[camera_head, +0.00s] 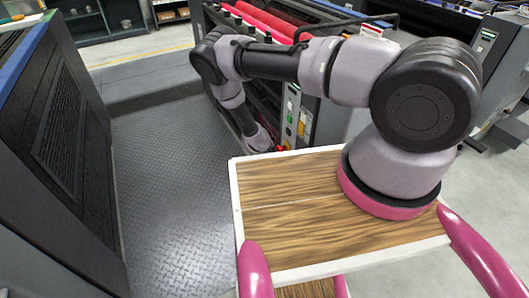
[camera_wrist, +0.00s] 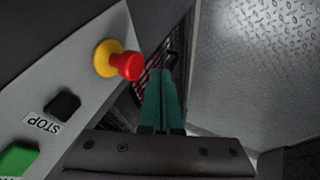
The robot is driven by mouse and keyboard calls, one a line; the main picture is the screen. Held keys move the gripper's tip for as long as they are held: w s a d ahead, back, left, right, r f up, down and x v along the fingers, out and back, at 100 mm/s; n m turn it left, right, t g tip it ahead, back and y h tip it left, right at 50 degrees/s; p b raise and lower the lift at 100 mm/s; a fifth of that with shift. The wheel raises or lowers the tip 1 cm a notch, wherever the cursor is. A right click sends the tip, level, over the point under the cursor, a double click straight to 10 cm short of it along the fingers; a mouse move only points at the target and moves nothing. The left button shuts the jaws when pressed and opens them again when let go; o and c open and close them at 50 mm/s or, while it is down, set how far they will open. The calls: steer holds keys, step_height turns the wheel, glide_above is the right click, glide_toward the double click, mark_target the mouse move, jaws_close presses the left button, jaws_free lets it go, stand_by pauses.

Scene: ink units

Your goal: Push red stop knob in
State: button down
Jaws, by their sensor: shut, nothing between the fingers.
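The red stop knob (camera_wrist: 127,65) stands out from a yellow collar (camera_wrist: 104,58) on a light grey panel in the wrist view. My gripper (camera_wrist: 160,76) shows there as two teal fingers pressed together, with nothing between them. The fingertips are just right of the red knob in that picture. A small gap shows between them, and I cannot tell their difference in depth. In the head view my arm reaches down beside the end of the machine, and the gripper and knob are too small or hidden to make out clearly.
A black button (camera_wrist: 63,104) with a STOP label (camera_wrist: 41,123) and a green button (camera_wrist: 17,159) sit on the same panel. In the head view the printing machine has red rollers (camera_head: 262,20). A dark cabinet (camera_head: 62,130) stands left; the metal floor (camera_head: 170,190) between is clear.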

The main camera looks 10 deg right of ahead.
mark_target(278, 148)
steer(key=shift+w+d, duration=0.15)
steer(key=shift+d, duration=0.4)
steer(key=shift+w+d, duration=0.15)
steer(key=shift+d, duration=0.35)
steer(key=shift+w+d, duration=0.2)
steer(key=shift+d, duration=0.3)
steer(key=shift+w+d, duration=0.15)
steer(key=shift+d, duration=0.35)
